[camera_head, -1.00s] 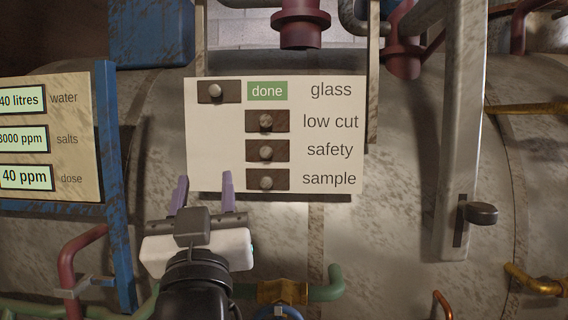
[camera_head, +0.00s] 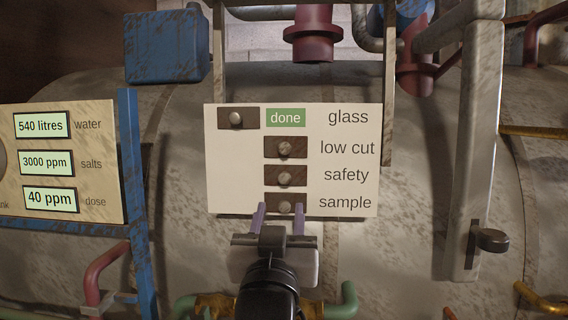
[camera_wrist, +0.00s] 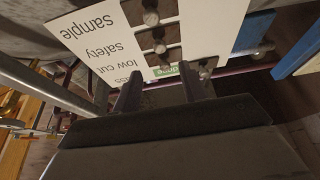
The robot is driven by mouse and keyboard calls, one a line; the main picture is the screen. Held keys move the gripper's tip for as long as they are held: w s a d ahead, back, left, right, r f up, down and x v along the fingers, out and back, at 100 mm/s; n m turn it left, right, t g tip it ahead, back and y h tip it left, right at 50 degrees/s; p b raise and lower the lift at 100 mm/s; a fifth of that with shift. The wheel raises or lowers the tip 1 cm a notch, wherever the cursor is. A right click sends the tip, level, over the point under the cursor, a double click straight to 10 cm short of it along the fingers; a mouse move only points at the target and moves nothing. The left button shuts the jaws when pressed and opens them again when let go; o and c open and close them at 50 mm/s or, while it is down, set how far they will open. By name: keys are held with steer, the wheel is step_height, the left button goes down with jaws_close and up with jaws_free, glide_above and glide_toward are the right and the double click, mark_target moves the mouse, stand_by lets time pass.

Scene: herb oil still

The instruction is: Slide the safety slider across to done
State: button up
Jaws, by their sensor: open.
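The safety slider (camera_head: 285,176) is a dark brown plate with a round grey knob on a cream panel (camera_head: 233,172), left of the word "safety". It sits in the right-hand position, in line with the low cut slider (camera_head: 285,147) above and the sample slider (camera_head: 285,203) below. The glass slider (camera_head: 238,118) is further left, with a green "done" label (camera_head: 285,118) showing beside it. My gripper (camera_head: 281,208) is open and empty, its fingers overlapping the sample row in the head view. In the wrist view, the safety knob (camera_wrist: 160,48) appears beyond my fingers (camera_wrist: 158,80).
A display panel (camera_head: 102,149) in a blue frame stands left. A pale upright beam with a black knob (camera_head: 492,240) stands right. Red, green and brass pipes run below. The panel's left part beside the lower sliders is bare.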

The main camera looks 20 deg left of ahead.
mark_target(284, 179)
steer(key=p+x, duration=0.3)
steer(key=x, duration=0.6)
steer(key=shift+w, duration=0.2)
